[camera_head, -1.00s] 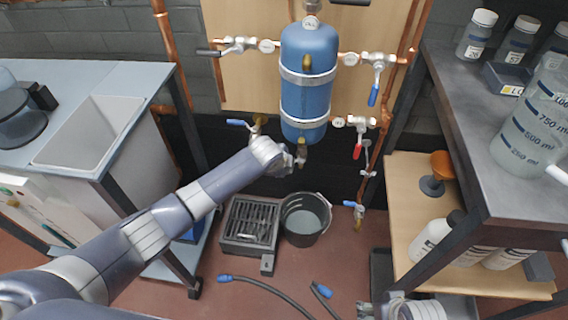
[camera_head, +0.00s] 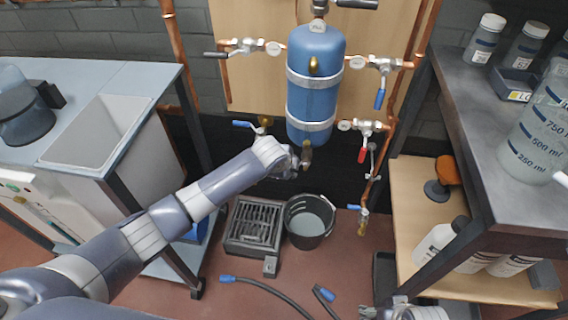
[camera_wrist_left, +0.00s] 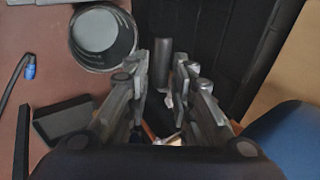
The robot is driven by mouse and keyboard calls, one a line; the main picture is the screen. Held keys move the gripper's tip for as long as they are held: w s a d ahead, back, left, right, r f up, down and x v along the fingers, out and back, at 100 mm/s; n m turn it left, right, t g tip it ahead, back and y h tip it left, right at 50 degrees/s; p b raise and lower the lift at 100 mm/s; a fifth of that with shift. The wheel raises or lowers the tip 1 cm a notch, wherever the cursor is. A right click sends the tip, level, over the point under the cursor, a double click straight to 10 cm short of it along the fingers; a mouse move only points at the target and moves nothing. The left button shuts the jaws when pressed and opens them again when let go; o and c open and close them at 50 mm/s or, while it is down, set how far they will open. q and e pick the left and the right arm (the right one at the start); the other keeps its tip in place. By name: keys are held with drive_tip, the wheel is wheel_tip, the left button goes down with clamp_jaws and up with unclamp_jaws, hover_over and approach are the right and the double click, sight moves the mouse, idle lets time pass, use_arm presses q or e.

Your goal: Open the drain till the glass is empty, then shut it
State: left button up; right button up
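A blue tank (camera_head: 313,100) hangs on the wooden back board, with a small drain fitting (camera_head: 307,153) under its bottom end. My left gripper (camera_head: 297,162) is just left of this fitting in the head view. In the left wrist view my left gripper (camera_wrist_left: 161,62) has its two fingers apart, with a dark grey cylinder (camera_wrist_left: 162,50) between them. I cannot tell whether either finger touches it. A black bucket (camera_head: 309,236) holding greyish liquid stands below the tank; it also shows in the wrist view (camera_wrist_left: 97,62). I cannot make out a glass level. My right gripper (camera_head: 372,312) is only partly visible at the bottom edge.
Copper pipes carry valves with blue handles (camera_head: 379,99) and a red handle (camera_head: 362,155) right of the tank. A black grated box (camera_head: 254,222) stands left of the bucket. Hoses (camera_head: 270,287) lie on the floor. A sink bench (camera_head: 150,85) is left, a dark table (camera_head: 480,130) right.

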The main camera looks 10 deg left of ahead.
use_arm(q)
drive_tip(key=v, duration=1)
drive_tip(key=shift+s+f, duration=0.15)
